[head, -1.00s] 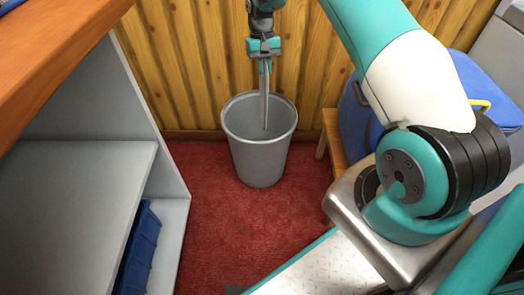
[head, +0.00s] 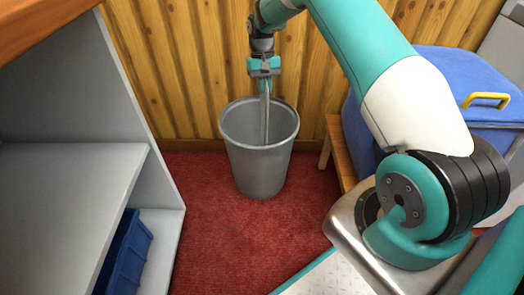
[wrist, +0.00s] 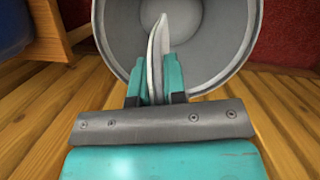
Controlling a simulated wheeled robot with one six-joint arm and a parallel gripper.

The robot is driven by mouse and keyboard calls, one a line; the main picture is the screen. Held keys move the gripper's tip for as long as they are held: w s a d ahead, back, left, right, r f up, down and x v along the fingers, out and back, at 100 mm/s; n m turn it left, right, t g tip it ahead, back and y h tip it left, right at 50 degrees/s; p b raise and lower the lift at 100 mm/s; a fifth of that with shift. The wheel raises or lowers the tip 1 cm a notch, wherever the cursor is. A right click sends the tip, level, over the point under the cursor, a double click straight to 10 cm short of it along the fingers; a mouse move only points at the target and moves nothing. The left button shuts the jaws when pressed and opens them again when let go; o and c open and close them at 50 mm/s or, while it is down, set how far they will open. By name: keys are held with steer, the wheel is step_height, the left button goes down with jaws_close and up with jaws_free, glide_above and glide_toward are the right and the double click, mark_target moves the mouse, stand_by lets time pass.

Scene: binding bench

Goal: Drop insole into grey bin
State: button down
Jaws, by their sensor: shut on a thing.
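The grey bin (head: 259,165) stands upright on the red floor against the wooden wall in the head view. It also shows at the top of the wrist view (wrist: 221,30), with its mouth facing the camera. My gripper (head: 265,86) is above the bin's mouth and points down. It is shut on the insole (head: 265,115), a thin pale grey strip seen edge-on. The insole hangs down, its lower part inside the bin's opening. In the wrist view the insole (wrist: 157,52) sticks out from between the two teal fingers over the bin's mouth.
A blue cooler with a yellow handle (head: 487,100) rests on a wooden stand (head: 334,142) to the bin's right. A grey shelf unit (head: 60,160) with a blue tray (head: 125,250) is at the left. The red floor (head: 225,235) before the bin is clear.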

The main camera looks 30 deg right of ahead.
steer(key=c, duration=1.1)
jaws_free()
steer(key=shift+r, duration=0.1)
steer(key=p+v, duration=0.8)
steer(key=v, duration=0.9)
steer(key=shift+w+r, duration=0.15)
